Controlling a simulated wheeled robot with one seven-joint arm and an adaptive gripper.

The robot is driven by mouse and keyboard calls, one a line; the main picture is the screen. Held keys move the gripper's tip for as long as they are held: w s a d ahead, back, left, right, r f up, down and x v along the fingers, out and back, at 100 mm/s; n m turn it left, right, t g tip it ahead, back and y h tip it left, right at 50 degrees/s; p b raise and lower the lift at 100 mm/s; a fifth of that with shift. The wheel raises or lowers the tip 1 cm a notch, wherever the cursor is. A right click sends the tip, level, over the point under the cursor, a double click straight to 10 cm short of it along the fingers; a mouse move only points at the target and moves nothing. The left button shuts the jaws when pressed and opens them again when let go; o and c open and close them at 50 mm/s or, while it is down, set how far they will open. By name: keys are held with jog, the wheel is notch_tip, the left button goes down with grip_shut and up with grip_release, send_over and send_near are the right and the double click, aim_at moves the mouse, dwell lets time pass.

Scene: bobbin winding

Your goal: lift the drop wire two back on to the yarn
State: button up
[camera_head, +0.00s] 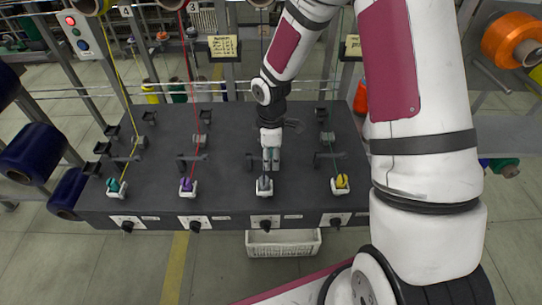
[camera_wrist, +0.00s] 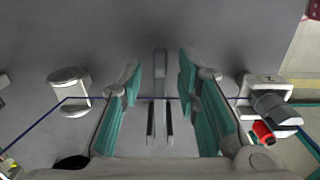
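My gripper (camera_head: 271,165) is low over the dark bench at the third station from the left. In the wrist view, its teal-padded fingers (camera_wrist: 160,105) stand wide apart. A narrow grey upright piece with two dark parallel strips, apparently the drop wire (camera_wrist: 160,75), shows between the fingers, with visible gaps on both sides. A dark blue yarn (camera_wrist: 228,98) crosses left to right at the fingers. It passes a white-grey guide (camera_wrist: 70,78) on the left and a grey rounded fitting (camera_wrist: 270,102) on the right. Whether the wire touches the yarn, I cannot tell.
The bench (camera_head: 225,205) carries similar stations on both sides, with a red yarn (camera_head: 187,75) and a yellow yarn (camera_head: 118,75) at the left ones. Bobbins sit along its front, including a purple one (camera_head: 186,184) and a yellow one (camera_head: 342,181). A white crate (camera_head: 283,244) is below.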

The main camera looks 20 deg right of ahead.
grip_shut()
jog(key=r+h+b, duration=0.1)
jog(key=r+g+h+b, duration=0.1)
jog(key=h, duration=0.1)
jog(key=shift+w+a+h+b, duration=0.2)
jog(key=shift+a+h+b, duration=0.1)
jog(key=shift+b, duration=0.1)
jog(key=shift+w+a+r+g+h+b, duration=0.15)
jog(key=shift+r+g+h+b, duration=0.2)
jog(key=shift+h, duration=0.35)
jog(key=shift+s+a+r+g+h+b, duration=0.1)
jog(key=shift+a+r+g+h+b, duration=0.1)
jog(key=shift+r+h+b, duration=0.4)
jog(key=shift+w+a+r+g+h+b, duration=0.15)
jog(key=shift+g+h+b, duration=0.1)
jog(key=shift+h, duration=0.55)
jog(key=shift+s, duration=0.1)
